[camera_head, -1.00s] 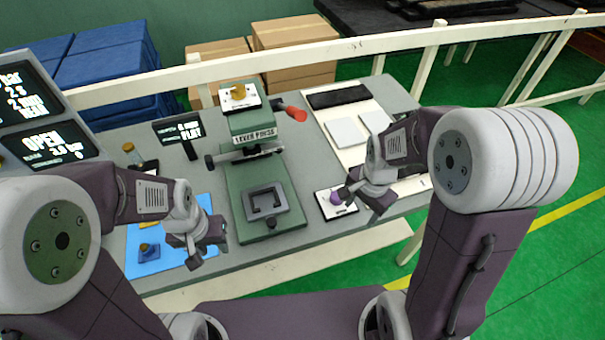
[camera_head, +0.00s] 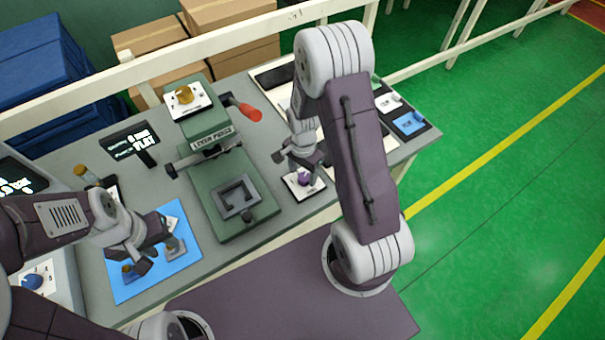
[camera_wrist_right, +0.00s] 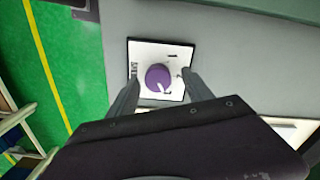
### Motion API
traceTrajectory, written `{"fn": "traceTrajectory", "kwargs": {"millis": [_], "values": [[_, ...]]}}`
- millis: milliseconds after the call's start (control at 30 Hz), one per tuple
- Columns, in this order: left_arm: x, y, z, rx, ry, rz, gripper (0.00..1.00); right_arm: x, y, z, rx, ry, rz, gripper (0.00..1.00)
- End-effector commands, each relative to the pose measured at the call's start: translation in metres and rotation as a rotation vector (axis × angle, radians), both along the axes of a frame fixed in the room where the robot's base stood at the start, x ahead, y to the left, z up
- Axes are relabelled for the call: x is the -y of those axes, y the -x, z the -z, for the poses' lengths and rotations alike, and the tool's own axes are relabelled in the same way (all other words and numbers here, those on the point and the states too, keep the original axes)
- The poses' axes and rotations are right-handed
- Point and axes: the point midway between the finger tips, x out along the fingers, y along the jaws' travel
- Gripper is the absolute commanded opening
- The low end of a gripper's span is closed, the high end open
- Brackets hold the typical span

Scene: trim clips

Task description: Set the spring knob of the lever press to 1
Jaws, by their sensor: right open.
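The green lever press (camera_head: 225,165) stands mid-bench. A brass-yellow knob (camera_head: 184,95) sits on a white marked plate on its top. A purple knob (camera_wrist_right: 158,77) on a white dial plate (camera_wrist_right: 150,52) lies right of the press; it also shows in the head view (camera_head: 304,179). Its white pointer aims to the lower right in the wrist view; a 1 and a 2 are printed near it, other marks are partly hidden. My right gripper (camera_wrist_right: 161,98) is open, its fingers on either side of the purple knob, contact unclear. My left gripper (camera_head: 158,254) is open above the blue mat.
The blue mat (camera_head: 185,262) holds small brass and blue parts. The press has a red-ended lever (camera_head: 250,112) at its right. A small display (camera_head: 133,143) stands left of the press. A white rail runs behind the bench.

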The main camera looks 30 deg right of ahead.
Motion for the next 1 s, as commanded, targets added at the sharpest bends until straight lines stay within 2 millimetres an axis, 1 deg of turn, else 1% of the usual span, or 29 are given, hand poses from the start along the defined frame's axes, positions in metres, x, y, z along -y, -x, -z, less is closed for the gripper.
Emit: {"fn": "traceTrajectory", "kwargs": {"millis": [33,133,400,467,500,567,600,633,867,1000], "values": [[0.000,0.000,-0.001,0.000,0.000,0.000,0.36,0.000,0.000,0.006,-0.002,0.000,0.000,0.59],[0.000,0.000,-0.001,0.000,0.000,0.000,0.36,0.000,0.000,0.014,0.000,0.000,0.000,0.59],[0.000,0.000,-0.001,0.000,0.000,0.000,0.36,0.000,0.000,0.017,0.001,0.001,0.000,0.59],[0.000,0.000,-0.001,0.000,0.000,0.000,0.36,0.000,0.000,0.017,0.001,0.001,0.000,0.43],[0.000,0.000,-0.001,0.000,0.000,0.000,0.36,0.000,0.000,0.017,0.001,0.001,0.000,0.31],[0.000,0.000,-0.001,0.000,0.000,0.000,0.36,0.000,0.000,0.017,0.002,0.000,0.000,0.15],[0.000,0.000,-0.001,0.000,0.000,0.000,0.36,0.000,-0.001,0.017,0.002,0.000,0.000,0.04],[0.000,0.000,-0.001,0.000,0.000,0.000,0.36,0.000,-0.001,0.017,0.002,0.000,0.000,0.00],[0.000,0.000,-0.002,0.000,0.000,0.000,0.36,0.000,-0.001,0.016,0.004,0.001,-0.018,0.00],[0.000,0.000,-0.003,0.000,0.000,0.000,0.36,0.000,-0.001,0.016,0.004,0.000,-0.069,0.00]]}}
